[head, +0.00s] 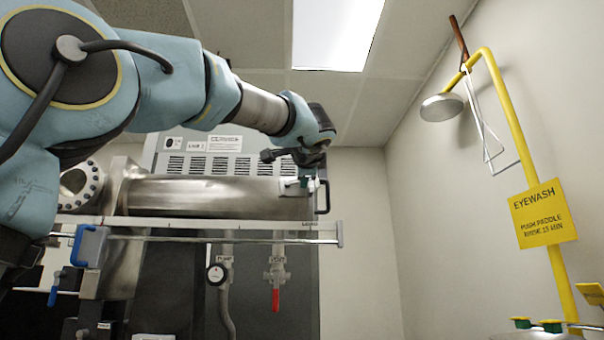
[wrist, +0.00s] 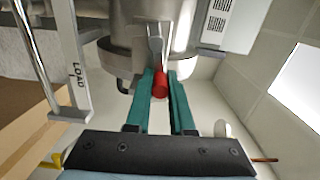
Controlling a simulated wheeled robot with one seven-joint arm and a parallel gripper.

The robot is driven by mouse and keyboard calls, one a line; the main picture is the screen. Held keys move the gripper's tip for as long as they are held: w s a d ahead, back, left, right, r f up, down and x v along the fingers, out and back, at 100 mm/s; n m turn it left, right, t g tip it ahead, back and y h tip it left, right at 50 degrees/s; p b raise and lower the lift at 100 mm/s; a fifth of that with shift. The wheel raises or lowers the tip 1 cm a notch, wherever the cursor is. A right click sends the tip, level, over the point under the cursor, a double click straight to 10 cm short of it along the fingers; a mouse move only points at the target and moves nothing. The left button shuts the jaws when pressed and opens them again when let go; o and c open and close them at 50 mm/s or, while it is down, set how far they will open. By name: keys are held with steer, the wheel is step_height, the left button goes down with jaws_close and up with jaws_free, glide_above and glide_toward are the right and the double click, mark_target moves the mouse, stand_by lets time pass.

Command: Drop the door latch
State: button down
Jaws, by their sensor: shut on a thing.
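The door latch (wrist: 155,48) is a short metal lever with a red grip (wrist: 160,85) on the end of the steel chamber (wrist: 120,30) in the wrist view. My gripper (wrist: 161,76) has its two teal fingers on either side of the red grip and is shut on it. In the head view my gripper (head: 308,178) is at the right end of the horizontal steel chamber (head: 210,195). The latch is hard to make out there behind the fingers. A dark handle (head: 323,197) sits at that same end.
A metal rail (head: 200,230) runs in front of the chamber, and its end marked LOAD (wrist: 78,90) is close to the left of my fingers in the wrist view. A red-handled valve (head: 276,299) and a gauge (head: 216,274) hang below. A yellow eyewash post (head: 520,140) stands right.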

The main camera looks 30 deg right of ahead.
steer(key=shift+d+f+m, duration=0.1)
steer(key=shift+f+m, duration=0.25)
steer(key=shift+m, duration=0.5)
steer(key=shift+f+m, duration=0.3)
steer(key=shift+m, duration=0.55)
steer(key=shift+f, duration=0.1)
steer(key=shift+f, duration=0.25)
steer(key=c, duration=0.8)
jaws_free()
steer(key=shift+r, duration=0.25)
steer(key=shift+s, duration=0.1)
steer(key=b+v, duration=0.2)
steer(key=v, duration=0.8)
steer(key=shift+s, duration=0.3)
